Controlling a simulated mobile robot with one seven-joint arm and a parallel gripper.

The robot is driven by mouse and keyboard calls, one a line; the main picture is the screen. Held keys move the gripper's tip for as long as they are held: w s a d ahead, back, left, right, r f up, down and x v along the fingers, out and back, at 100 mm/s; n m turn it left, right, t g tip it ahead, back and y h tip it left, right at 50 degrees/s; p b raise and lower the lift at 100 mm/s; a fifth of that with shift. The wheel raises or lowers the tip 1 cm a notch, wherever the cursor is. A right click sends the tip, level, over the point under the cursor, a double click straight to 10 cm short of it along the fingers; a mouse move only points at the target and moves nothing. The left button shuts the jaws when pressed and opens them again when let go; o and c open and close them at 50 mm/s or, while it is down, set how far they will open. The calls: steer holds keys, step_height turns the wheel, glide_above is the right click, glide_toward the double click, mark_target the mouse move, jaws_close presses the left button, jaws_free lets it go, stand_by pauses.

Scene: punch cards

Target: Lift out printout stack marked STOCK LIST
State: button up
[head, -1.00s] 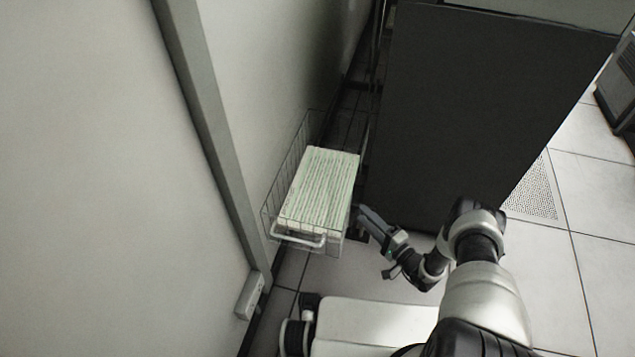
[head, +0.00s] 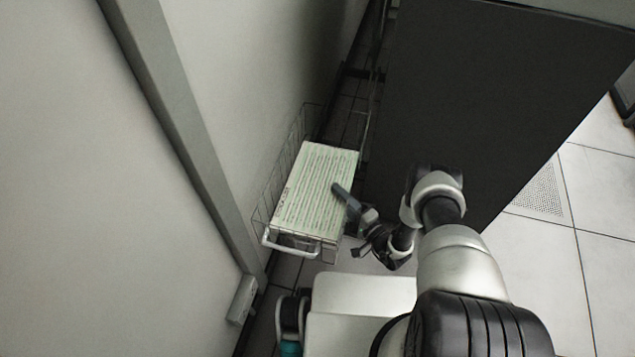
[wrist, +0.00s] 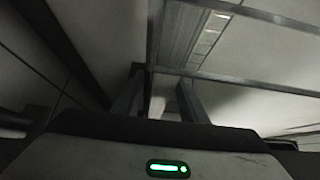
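Printout paper with pale green lines (head: 318,185) lies in a wire basket (head: 262,232) in the head view. No marking such as STOCK LIST can be read, and I cannot tell whether it is one stack or several side by side. My gripper (head: 342,192) is at the right side of the basket, its tip overlapping the paper's right edge in the picture. I cannot tell if it touches. In the wrist view the two fingers of my gripper (wrist: 158,100) stand apart, with no paper clearly between them.
A white handle bar (head: 290,244) runs along the basket's near end. A pale wall (head: 225,110) with a grey post stands close on the left. A tall dark cabinet (head: 470,90) stands on the right, close to my arm. Metal bars (wrist: 235,82) cross the wrist view.

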steer(key=shift+s, duration=0.1)
jaws_close()
steer(key=shift+r, duration=0.1)
